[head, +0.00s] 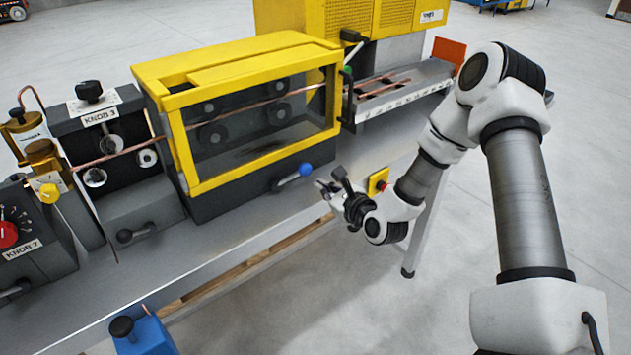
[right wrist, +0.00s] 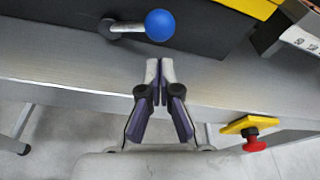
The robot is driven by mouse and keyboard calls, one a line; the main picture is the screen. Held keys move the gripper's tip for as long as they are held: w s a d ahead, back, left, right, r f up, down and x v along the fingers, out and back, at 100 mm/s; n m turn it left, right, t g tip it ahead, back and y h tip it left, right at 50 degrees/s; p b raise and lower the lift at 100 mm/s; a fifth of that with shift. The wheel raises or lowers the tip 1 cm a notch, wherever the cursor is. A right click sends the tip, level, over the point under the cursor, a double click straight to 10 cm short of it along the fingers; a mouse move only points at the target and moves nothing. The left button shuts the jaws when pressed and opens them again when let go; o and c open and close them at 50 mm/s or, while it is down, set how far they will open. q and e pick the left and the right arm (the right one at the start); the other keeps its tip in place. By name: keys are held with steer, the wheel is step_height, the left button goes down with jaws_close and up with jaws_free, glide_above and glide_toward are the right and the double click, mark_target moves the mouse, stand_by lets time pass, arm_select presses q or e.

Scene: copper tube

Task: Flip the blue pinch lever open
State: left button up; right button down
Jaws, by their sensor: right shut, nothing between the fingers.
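The blue pinch lever (head: 305,170) is a short metal rod with a blue ball end. It sticks out to the right from the dark front of the yellow-framed machine, and it also shows at the top of the right wrist view (right wrist: 160,25). My right gripper (head: 322,187) is just right of and below the ball, apart from it. In the right wrist view my right gripper (right wrist: 160,65) has its fingertips together, empty, with a gap to the ball. My left gripper is not in view.
A yellow box with a red button (head: 378,181) sits on the bench edge right of my gripper. Yellow-framed housing (head: 185,150) stands behind the lever. The metal bench top (head: 225,240) is clear in front. A copper tube (head: 110,152) runs through the machines.

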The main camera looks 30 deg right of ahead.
mark_target(292, 177)
steer(key=x, duration=0.3)
steer(key=shift+w+p, duration=0.2)
steer(key=shift+p, duration=0.1)
steer(key=shift+w, duration=0.1)
